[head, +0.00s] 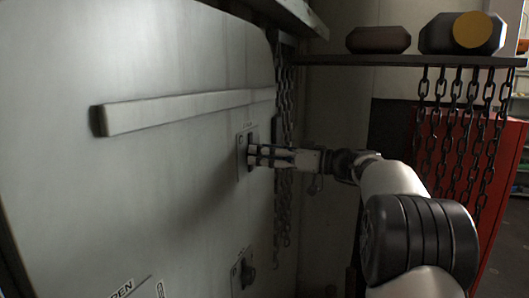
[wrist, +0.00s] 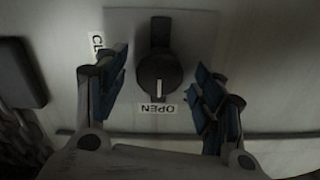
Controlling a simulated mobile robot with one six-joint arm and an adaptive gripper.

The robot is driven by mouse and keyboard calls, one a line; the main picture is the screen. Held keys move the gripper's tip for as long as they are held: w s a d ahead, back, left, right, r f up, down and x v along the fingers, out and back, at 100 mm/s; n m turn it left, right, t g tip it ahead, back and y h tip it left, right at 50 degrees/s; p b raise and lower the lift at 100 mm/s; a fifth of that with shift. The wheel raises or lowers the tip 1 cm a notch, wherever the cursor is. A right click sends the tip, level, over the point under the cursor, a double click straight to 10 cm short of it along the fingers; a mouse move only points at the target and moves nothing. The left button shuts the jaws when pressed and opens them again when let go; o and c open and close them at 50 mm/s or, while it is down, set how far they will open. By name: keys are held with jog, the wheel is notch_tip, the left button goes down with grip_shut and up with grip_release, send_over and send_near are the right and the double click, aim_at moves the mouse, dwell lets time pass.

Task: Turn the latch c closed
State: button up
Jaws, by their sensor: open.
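A dark latch knob (wrist: 158,72) with a longer bar sits on a square plate (wrist: 200,25) on the pale panel. Its white mark points at the OPEN label (wrist: 156,108), which reads upside down in the wrist view. A second label (wrist: 97,43), beginning "CL", is partly hidden by a finger. My gripper (wrist: 162,76) is open, with one finger on each side of the knob and visible gaps between. In the head view my gripper (head: 254,156) is at the plate (head: 241,170) and hides most of the knob. No letter naming the latch is readable.
Another latch (head: 247,272) is lower on the panel (head: 190,60), with OPEN lettering (head: 122,289) near the bottom edge. A long raised bar (head: 185,109) crosses the panel. Chains (head: 284,100) hang close beside my gripper. A shelf (head: 400,60) and red cabinet (head: 485,190) are at right.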

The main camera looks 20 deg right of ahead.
jog(key=c, duration=1)
